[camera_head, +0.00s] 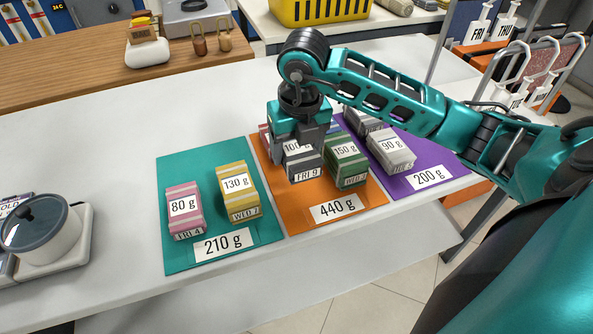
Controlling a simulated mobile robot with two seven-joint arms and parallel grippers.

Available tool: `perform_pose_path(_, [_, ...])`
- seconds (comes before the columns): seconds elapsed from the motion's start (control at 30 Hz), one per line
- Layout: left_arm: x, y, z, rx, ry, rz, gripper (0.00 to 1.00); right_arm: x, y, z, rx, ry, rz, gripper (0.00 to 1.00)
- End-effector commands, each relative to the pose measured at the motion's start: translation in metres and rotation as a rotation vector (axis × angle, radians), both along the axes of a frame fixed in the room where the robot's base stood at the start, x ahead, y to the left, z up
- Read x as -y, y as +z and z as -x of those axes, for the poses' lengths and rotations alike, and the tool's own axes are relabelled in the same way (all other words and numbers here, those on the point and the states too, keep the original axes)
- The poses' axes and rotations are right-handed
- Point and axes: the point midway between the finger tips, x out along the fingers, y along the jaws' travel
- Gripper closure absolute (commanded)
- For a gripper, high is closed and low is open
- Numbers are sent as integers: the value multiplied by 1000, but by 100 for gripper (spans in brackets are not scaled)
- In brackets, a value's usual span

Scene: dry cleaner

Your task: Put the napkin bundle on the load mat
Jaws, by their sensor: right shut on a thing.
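My right gripper (300,135) points down and is shut on a grey bundle (304,167) with a 100 g label and a FRI 9 tag. This bundle is at the orange mat (282,208), marked 440 g; whether it touches the mat is unclear. A green 150 g bundle (346,169) is beside it on that mat, and a reddish bundle (264,131) is mostly hidden behind my gripper. The teal mat (212,222), marked 210 g, holds a pink 80 g bundle (185,223) and a yellow 130 g bundle (240,207). My left gripper is out of view.
The purple mat (447,166), marked 200 g, holds a light grey 90 g bundle (391,163) and another grey bundle, partly hidden by my arm. A lidded pot (50,240) on a scale stands left.

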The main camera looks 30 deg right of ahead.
Motion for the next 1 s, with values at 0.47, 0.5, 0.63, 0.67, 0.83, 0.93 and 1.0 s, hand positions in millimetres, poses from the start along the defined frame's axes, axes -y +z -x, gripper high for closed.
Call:
perform_pose_path(0.47, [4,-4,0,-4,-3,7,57,-1,-55,1,-3,1,-2,62])
perform_pose_path(0.5, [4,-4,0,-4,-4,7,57,-1,-60,1,-3,1,-1,62])
perform_pose_path(0.63, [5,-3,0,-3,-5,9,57,0,-65,0,2,1,0,62])
perform_pose_path(0.67, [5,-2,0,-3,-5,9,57,0,-64,0,3,1,0,62])
perform_pose_path(0.83, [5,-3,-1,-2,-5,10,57,0,-65,0,2,1,0,62])
perform_pose_path(0.93, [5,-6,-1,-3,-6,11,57,0,-69,0,2,1,0,62])
perform_pose_path(1.0, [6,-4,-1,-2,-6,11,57,0,-67,0,1,1,-1,23])
